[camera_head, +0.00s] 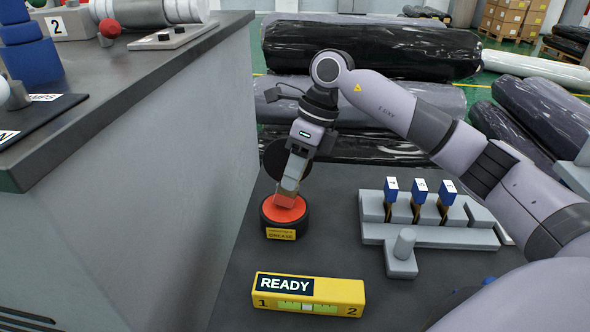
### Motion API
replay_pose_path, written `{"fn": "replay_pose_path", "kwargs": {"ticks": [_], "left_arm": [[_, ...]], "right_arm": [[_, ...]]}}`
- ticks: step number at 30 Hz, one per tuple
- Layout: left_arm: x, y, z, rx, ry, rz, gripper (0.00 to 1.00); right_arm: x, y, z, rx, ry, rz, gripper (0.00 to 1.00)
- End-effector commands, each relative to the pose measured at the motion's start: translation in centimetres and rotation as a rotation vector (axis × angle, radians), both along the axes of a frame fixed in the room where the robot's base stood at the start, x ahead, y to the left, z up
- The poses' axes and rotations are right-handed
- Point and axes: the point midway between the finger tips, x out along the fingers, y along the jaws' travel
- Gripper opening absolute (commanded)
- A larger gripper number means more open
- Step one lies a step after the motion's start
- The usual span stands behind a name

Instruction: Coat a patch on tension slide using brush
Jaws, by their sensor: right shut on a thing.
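My right gripper (296,170) points down over a round black grease pot (267,222) with an orange-red surface inside and a yellow label. It is shut on a short greyish piece, apparently the brush (288,190), whose lower end meets the orange-red grease. The gripper hides most of the brush. A dark round lid (272,158) stands behind the pot. I cannot tell for certain which part is the tension slide; a grey plate with small knobs (168,38) lies on the tall counter at upper left. My left gripper is not in view.
A grey rack (430,236) right of the pot holds several blue-topped tools (419,186). A yellow READY box (309,294) sits in front. The tall grey counter (150,130) walls off the left. Wrapped rolls (370,50) lie behind.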

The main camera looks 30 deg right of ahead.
Motion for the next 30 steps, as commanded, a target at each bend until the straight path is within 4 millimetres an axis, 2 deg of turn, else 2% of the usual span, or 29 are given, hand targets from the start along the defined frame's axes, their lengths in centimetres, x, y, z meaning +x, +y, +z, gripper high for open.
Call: {"fn": "replay_pose_path", "kwargs": {"ticks": [14, 30], "left_arm": [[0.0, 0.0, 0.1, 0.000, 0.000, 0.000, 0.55], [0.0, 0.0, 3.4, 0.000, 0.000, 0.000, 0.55]], "right_arm": [[-0.1, 0.0, -0.1, -0.002, 0.003, 0.001, 0.01], [0.0, 0.0, 4.2, -0.001, 0.002, 0.001, 0.01]]}}
